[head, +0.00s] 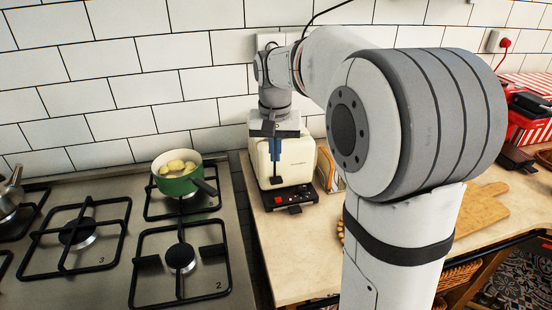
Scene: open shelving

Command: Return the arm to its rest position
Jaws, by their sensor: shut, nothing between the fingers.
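My arm (407,225) rises large on the right side of the head view and bends over to the left at the top. My gripper (275,160) hangs from its end, pointing down, with its fingers shut and empty. It shows in front of a cream appliance (298,160) on the counter. I cannot tell whether the fingertips touch the appliance. Part of the counter and the wall is hidden behind my arm.
A green pot (180,183) with round yellowish food stands on the back burner of the gas hob (100,290). A wooden board (485,207) lies right of my arm. A red-striped box (528,88) stands at the far right. The front counter (300,265) is clear.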

